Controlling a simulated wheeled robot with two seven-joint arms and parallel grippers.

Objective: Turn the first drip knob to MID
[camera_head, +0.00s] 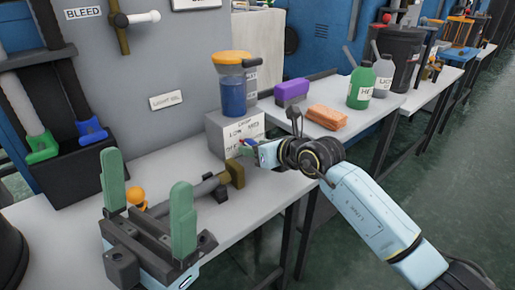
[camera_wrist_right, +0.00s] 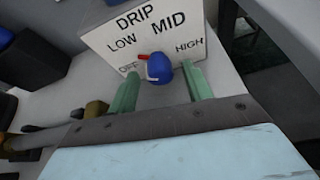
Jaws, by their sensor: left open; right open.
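The drip box (camera_head: 225,130) is a pale grey block with a DRIP label panel (camera_wrist_right: 110,40) marked OFF, LOW, MID and HIGH. Its blue knob (camera_wrist_right: 160,69) has a red-tipped pointer angled up and left, toward the LOW side. My right gripper (camera_wrist_right: 160,90) is open, one green finger on each side of the knob, with gaps visible. In the head view my right gripper (camera_head: 257,153) is at the box's front and partly hides the knob. My left gripper (camera_head: 150,215) is open and empty above the near end of the bench.
An orange-lidded blue jar (camera_head: 233,95) stands on the box. A valve with a brass end (camera_head: 235,173) lies close to my right gripper.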

